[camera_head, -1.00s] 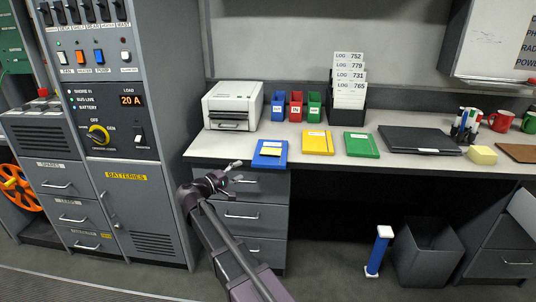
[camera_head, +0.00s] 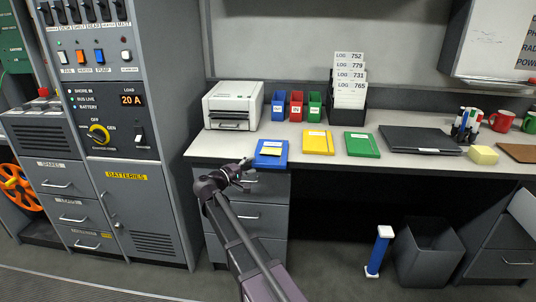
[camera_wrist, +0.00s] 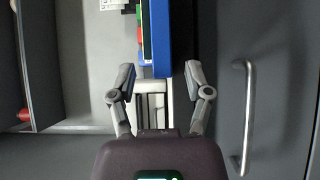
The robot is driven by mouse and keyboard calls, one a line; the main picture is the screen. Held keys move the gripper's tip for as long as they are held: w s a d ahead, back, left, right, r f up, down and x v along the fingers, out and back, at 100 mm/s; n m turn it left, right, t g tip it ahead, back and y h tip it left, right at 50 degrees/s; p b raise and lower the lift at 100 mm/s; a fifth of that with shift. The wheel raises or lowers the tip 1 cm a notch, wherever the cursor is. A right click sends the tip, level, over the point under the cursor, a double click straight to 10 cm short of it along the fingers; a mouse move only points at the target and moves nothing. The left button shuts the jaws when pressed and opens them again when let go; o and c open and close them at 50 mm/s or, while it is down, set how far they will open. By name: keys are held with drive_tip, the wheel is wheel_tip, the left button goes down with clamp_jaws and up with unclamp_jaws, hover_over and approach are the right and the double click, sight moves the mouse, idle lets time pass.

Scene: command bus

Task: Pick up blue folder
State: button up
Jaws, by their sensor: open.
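The blue folder (camera_head: 270,153) lies flat at the front left edge of the desk, with a pale yellow label on it. My gripper (camera_head: 247,171) is open at the desk's front edge, just left of and below the folder. In the wrist view the folder (camera_wrist: 162,40) shows edge-on as a blue strip, and its near end reaches between the two spread fingertips (camera_wrist: 160,76). I see no finger closed on it, and contact cannot be told.
A yellow folder (camera_head: 318,142) and a green folder (camera_head: 361,145) lie to the right on the desk (camera_head: 232,145). A white printer (camera_head: 233,104) stands behind. Drawers (camera_head: 256,187) are below; a drawer handle (camera_wrist: 241,115) is right of my gripper in the wrist view.

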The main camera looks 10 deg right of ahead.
sight(259, 159)
drive_tip(key=shift+x, duration=2)
drive_tip(key=shift+f, duration=0.15)
clamp_jaws()
